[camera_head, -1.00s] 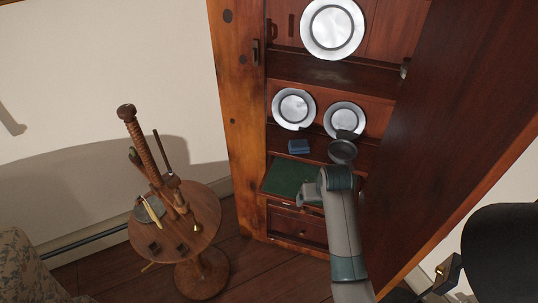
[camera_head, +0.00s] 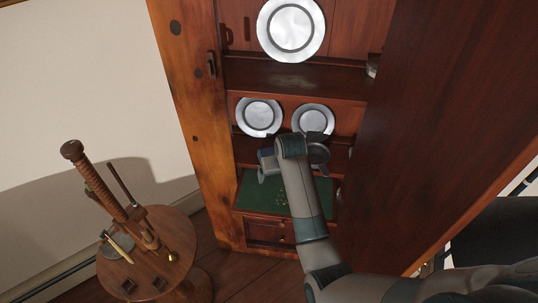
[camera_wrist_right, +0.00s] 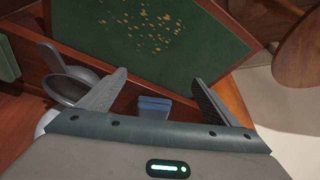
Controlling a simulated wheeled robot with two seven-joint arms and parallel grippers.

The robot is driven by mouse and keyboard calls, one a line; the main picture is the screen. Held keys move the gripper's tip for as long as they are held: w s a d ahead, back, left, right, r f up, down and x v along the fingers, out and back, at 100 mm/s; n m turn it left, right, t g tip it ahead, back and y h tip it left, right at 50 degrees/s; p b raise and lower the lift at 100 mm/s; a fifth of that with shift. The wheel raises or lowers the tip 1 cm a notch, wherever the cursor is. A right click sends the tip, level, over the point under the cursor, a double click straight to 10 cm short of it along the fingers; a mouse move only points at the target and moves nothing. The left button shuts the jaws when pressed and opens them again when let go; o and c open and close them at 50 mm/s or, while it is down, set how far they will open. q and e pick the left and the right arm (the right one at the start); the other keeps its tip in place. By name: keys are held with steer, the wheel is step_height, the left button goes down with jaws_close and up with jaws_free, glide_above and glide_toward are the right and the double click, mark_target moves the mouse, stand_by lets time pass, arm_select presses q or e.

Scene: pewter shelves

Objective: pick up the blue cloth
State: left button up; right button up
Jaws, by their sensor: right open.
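The blue cloth (camera_wrist_right: 154,107) is a small folded blue block on the wooden shelf. In the right wrist view it shows between the fingers of my right gripper (camera_wrist_right: 159,77), close to the palm's edge, which hides part of it. The fingers are spread, and I see no grip on the cloth. In the head view my right gripper (camera_head: 268,167) is at the lower shelf, in front of where the cloth lies, and mostly covers it. Whether the fingers touch the cloth cannot be told. My left gripper is not in view.
A dark round vessel (camera_wrist_right: 68,88) stands beside the gripper's left finger. A green panel (camera_head: 255,192) with gold flecks lies below. The open cabinet door (camera_head: 425,110) walls the right side. A round table (camera_head: 150,250) stands left.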

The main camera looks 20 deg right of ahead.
mark_target(269, 152)
steer(key=w, duration=0.6)
steer(key=shift+d+p, duration=0.15)
steer(key=shift+p, duration=0.25)
steer(key=shift+w, duration=0.4)
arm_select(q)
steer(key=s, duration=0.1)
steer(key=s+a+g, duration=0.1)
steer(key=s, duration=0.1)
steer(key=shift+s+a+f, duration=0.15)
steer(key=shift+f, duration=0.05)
arm_select(e)
steer(key=shift+w, duration=0.1)
steer(key=shift+w, duration=0.5)
steer(key=w, duration=0.3)
steer(key=shift+w+d, duration=0.15)
steer(key=shift+w, duration=0.1)
steer(key=shift+w+f+p, duration=0.15)
steer(key=shift+f+p, duration=0.05)
steer(key=shift+p, duration=0.2)
steer(key=shift+w+f, duration=0.1)
steer(key=shift+f, duration=0.25)
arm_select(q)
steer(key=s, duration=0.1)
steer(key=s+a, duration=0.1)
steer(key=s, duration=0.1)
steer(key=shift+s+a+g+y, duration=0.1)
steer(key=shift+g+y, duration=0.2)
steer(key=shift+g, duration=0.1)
